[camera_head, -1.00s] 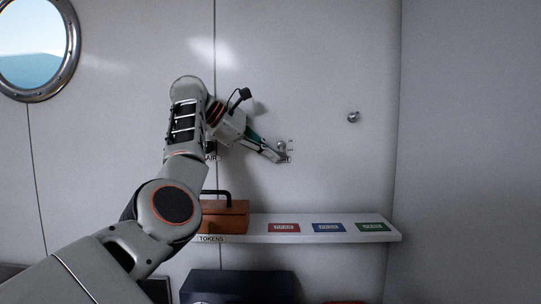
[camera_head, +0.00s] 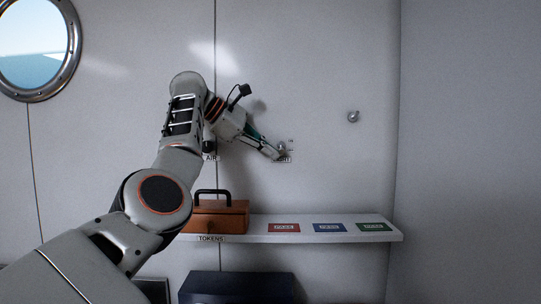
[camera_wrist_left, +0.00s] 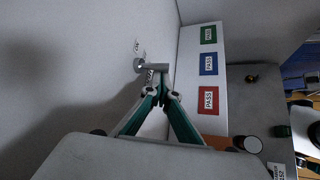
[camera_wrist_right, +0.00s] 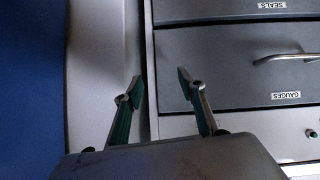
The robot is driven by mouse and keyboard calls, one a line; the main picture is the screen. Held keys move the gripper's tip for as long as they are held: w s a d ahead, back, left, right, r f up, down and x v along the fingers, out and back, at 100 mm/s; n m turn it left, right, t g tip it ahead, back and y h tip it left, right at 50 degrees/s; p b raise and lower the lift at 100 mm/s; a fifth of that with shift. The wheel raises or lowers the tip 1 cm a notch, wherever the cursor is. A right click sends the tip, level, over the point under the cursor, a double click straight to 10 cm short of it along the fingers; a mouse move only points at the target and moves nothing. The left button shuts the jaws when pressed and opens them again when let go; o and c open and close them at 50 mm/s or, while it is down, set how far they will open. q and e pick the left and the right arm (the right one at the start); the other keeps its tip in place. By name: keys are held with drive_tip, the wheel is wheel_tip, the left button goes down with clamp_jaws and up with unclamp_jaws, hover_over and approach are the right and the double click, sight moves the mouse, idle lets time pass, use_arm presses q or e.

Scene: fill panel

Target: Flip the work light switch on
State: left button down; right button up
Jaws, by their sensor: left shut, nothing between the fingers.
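A small metal toggle switch (camera_head: 283,147) sits on the white wall panel, with a small, partly covered label (camera_head: 284,160) below it. In the left wrist view the switch (camera_wrist_left: 140,66) has a round base on the wall and a short lever sticking out. My left gripper (camera_head: 278,155) is shut and empty, its fingertips (camera_wrist_left: 161,76) just beside and below the lever in the head view. I cannot tell whether they touch it, nor which way the lever is set. My right gripper (camera_wrist_right: 160,83) is open and empty, in front of grey drawers.
Another metal knob or switch (camera_head: 353,117) is on the wall to the right. Below, a white shelf (camera_head: 260,237) holds an orange box (camera_head: 222,216) with a black handle and red (camera_head: 284,228), blue (camera_head: 328,228) and green (camera_head: 371,227) cards. A grey drawer front (camera_wrist_right: 220,60) shows in the right wrist view.

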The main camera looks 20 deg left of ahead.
use_arm(q)
drive_tip(key=shift+s+d+r+b, duration=0.1)
drive_tip(key=shift+r+b, duration=0.4)
drive_tip(key=shift+r, duration=0.1)
drive_tip(key=shift+r+p, duration=0.7)
drive_tip(key=shift+r, duration=0.05)
